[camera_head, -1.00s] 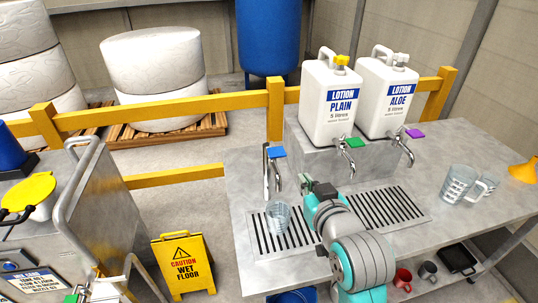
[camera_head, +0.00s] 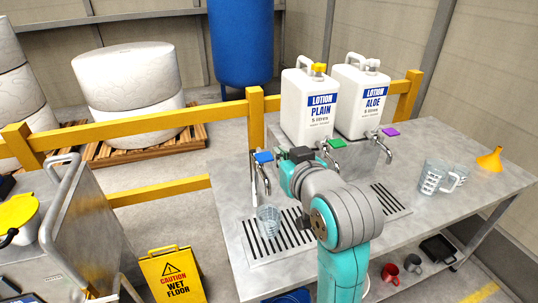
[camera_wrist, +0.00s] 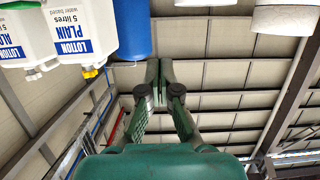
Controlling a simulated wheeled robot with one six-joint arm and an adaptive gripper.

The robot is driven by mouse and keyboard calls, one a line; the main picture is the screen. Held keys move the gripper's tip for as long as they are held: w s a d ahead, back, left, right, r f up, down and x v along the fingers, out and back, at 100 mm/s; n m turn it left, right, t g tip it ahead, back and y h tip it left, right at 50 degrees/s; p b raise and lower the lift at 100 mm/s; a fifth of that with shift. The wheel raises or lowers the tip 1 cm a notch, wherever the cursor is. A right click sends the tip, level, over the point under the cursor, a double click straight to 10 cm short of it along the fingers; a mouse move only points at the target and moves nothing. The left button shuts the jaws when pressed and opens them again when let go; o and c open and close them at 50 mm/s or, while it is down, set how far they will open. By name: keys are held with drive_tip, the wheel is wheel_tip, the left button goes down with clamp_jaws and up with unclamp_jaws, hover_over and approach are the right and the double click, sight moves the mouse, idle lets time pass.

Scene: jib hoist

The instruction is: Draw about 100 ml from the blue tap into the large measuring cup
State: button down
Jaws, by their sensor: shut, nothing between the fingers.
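The blue tap (camera_head: 263,157) stands at the left of the steel counter, its spout pointing down. A clear cup (camera_head: 268,218) stands on the drip grate just below that spout; I cannot tell whether it holds liquid. A larger clear measuring jug (camera_head: 431,178) with dark markings stands on the right of the counter. My gripper (camera_head: 299,154) is just right of the blue lever at about its height, apart from it as far as I can tell. In the wrist view its fingers (camera_wrist: 160,82) are together and empty.
Green (camera_head: 337,143) and purple (camera_head: 391,132) taps sit right of my gripper, before the plain (camera_head: 307,108) and aloe (camera_head: 361,100) lotion jugs. A second clear vessel (camera_head: 461,173) and an orange funnel (camera_head: 490,160) are at right. A wet-floor sign (camera_head: 172,275) stands left.

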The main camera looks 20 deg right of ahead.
hover_over(264, 157)
drive_tip(key=f+v, duration=0.1)
drive_tip(key=v, duration=0.1)
drive_tip(key=f, duration=0.2)
wheel_tip(264, 157, down, 3)
drive_tip(key=shift+d+r, duration=0.1)
drive_tip(key=shift+f, duration=0.55)
drive_tip(key=shift+f, duration=0.2)
drive_tip(key=shift+s+f+t, duration=0.25)
drive_tip(key=shift+f+t, duration=0.25)
drive_tip(key=shift+t, duration=0.1)
drive_tip(key=shift+s+f+t, duration=0.25)
drive_tip(key=shift+f+t, duration=0.25)
drive_tip(key=shift+t, duration=0.1)
drive_tip(key=shift+s+f, duration=0.2)
drive_tip(key=shift+f, duration=0.3)
idle(0.5)
